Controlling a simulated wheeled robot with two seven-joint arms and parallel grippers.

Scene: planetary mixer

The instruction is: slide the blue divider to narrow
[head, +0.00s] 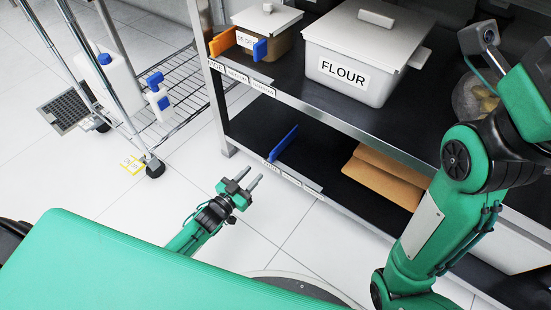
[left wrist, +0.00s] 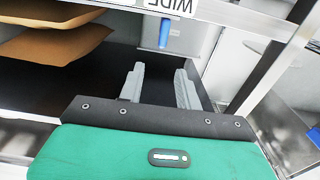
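A blue divider (head: 283,143) stands upright on the lower black shelf, near its left front edge. Small labels (head: 290,178) run along that edge, too small to read in the head view. In the left wrist view, which looks upside down, the blue divider (left wrist: 164,33) shows beside a label reading WIDE (left wrist: 170,5). My left gripper (head: 250,177) is open and empty, in front of the lower shelf and apart from the divider. Its two spread fingers show in the left wrist view (left wrist: 160,80). My right gripper is out of view; only its arm shows.
The upper shelf holds an orange divider (head: 222,41), another blue divider (head: 260,50), a smaller lidded container (head: 277,45) and a FLOUR bin (head: 345,70). Brown sheets (head: 382,180) lie on the lower shelf, right of the divider. A shelf post (head: 213,85) stands at left.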

